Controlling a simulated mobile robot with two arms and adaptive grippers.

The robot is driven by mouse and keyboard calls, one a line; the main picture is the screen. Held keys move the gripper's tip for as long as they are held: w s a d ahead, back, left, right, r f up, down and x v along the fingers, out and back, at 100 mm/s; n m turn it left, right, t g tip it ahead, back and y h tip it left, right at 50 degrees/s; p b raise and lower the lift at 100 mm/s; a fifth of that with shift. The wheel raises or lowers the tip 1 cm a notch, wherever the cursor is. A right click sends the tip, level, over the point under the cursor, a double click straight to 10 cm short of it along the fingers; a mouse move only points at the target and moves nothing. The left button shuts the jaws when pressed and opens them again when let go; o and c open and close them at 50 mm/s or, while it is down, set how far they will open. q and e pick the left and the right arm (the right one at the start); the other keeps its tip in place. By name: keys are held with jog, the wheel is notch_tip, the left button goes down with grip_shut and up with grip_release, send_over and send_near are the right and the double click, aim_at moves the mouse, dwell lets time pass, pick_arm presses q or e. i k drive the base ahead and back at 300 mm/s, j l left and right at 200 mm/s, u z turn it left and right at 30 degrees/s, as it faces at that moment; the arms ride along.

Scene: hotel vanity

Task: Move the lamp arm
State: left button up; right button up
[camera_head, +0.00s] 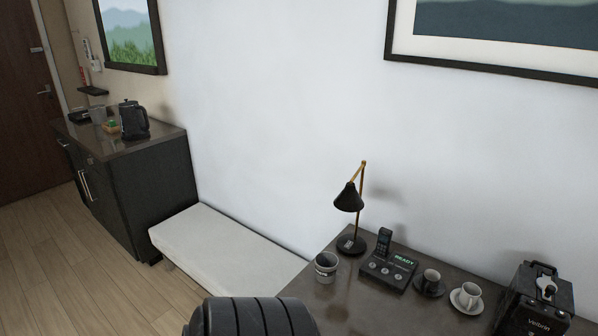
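A desk lamp (349,197) stands on the dark vanity top, near the wall. It has a round black base (351,244), a thin brass-coloured arm (361,184) bent at the top, and a black cone shade that hangs tilted down to the left. Nothing touches the lamp. Neither of my grippers shows in the head view. A dark ribbed rounded part, seemingly mine, shows at the bottom edge, apart from the lamp.
A grey cup (326,265) stands left of the lamp base. To the right are a dark phone unit (388,272) reading "READY", a dark cup (430,280), a white cup (469,294) on a saucer and a black boxy machine (535,305). A pale bench (225,248) is left.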

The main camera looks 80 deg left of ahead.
aim_at(349, 201)
jog(key=u, duration=2.05)
